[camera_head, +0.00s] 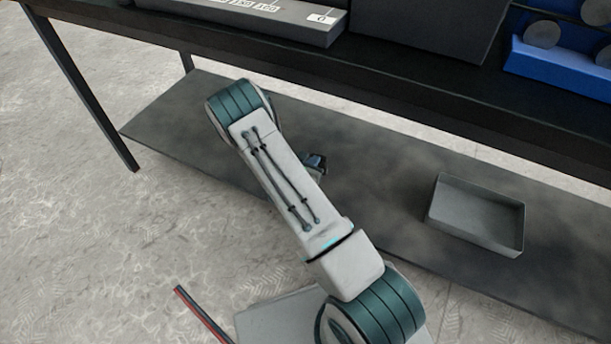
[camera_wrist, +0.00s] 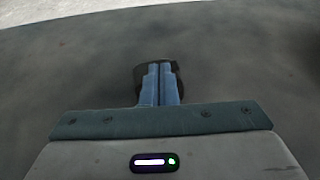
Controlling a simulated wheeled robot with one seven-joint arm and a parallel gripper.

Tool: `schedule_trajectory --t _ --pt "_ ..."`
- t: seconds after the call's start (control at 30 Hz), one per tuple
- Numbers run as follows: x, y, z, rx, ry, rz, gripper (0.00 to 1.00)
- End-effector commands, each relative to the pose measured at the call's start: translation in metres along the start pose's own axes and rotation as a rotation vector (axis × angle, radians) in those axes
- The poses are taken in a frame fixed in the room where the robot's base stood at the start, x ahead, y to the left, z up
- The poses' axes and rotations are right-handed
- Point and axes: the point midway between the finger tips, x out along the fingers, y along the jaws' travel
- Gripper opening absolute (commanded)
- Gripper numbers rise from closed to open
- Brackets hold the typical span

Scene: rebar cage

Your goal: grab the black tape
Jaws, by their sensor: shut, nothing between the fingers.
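The black tape (camera_wrist: 140,74) appears in the wrist view as a dark rounded shape on the grey shelf surface, just behind my fingertips. My gripper (camera_wrist: 160,68) is shut, its two blue fingers pressed together with nothing between them. The fingers cover the middle of the tape, and only its left, right and top edges show. I cannot tell whether the fingertips touch it. In the head view my arm reaches over the lower shelf and hides the tape.
The grey lower shelf (camera_head: 385,165) of a dark table carries an open grey tray (camera_head: 480,212) at right. The tabletop (camera_head: 240,50) overhangs it, with a blue bin (camera_head: 560,68) on top. A table leg (camera_head: 82,95) stands at left. Shelf room between arm and tray looks clear.

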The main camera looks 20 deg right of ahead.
Motion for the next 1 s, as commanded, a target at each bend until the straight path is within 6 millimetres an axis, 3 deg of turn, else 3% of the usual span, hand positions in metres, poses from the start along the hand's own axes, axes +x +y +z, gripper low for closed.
schedule_trajectory --t 0.17,0.37,0.8,1.0 --pt "0.032 0.000 0.009 0.001 -0.001 0.000 0.00" --pt "0.032 0.002 -0.004 -0.003 0.002 0.003 0.00" --pt "0.031 0.001 -0.010 -0.005 0.011 0.002 0.00" --pt "0.002 0.002 -0.020 -0.009 0.018 0.006 0.00"
